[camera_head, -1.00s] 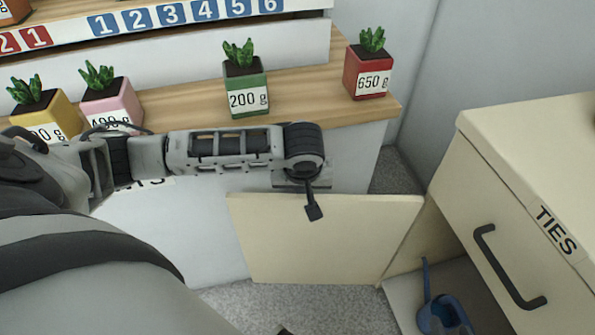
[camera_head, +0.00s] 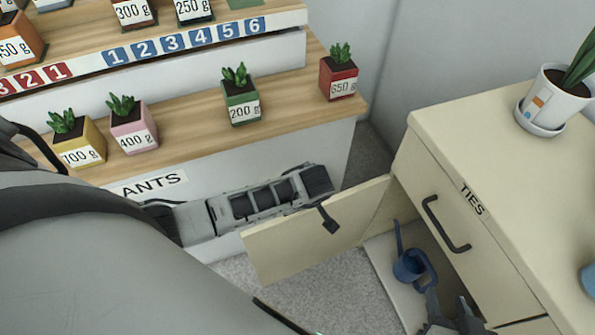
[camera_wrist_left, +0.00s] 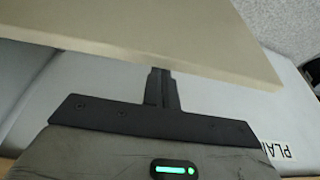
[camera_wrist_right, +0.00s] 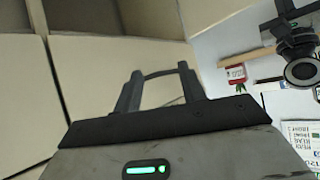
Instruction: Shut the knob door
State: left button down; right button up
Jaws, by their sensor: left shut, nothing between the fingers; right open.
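The knob door (camera_head: 300,237) is a cream panel standing open from the low cream cabinet (camera_head: 415,165), its inner side towards me. No knob shows; the far face is hidden. My left gripper (camera_head: 330,225) is shut and empty, its fingers crossing the door's top edge around mid-width. In the left wrist view the door (camera_wrist_left: 140,30) lies right at the fingertips (camera_wrist_left: 160,82); I cannot tell whether they touch. My right gripper (camera_head: 455,318) is open at the bottom right, by the cabinet opening. In the right wrist view its fingers (camera_wrist_right: 158,88) are apart before cream panels.
A blue watering can (camera_head: 408,266) stands in the open compartment. A drawer marked TIES has a dark handle (camera_head: 440,222). A potted plant (camera_head: 553,98) stands on the cabinet. The plant shelf (camera_head: 190,125) with several small pots is behind the left arm.

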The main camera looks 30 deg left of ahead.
aim_at(308, 217)
pick_arm(q)
jog(key=shift+s+d+n+p, duration=0.3)
jog(key=shift+s+d+n, duration=0.1)
jog(key=shift+d, duration=0.25)
jog(key=shift+s+d+n+p, duration=0.3)
jog(key=shift+s+d, duration=0.1)
jog(key=shift+d, duration=0.2)
jog(key=shift+s+d+n+g, duration=0.3)
jog(key=shift+d, duration=0.2)
pick_arm(e)
jog(key=shift+s+d+r, duration=0.15)
jog(key=shift+d, duration=0.1)
jog(key=shift+r, duration=0.1)
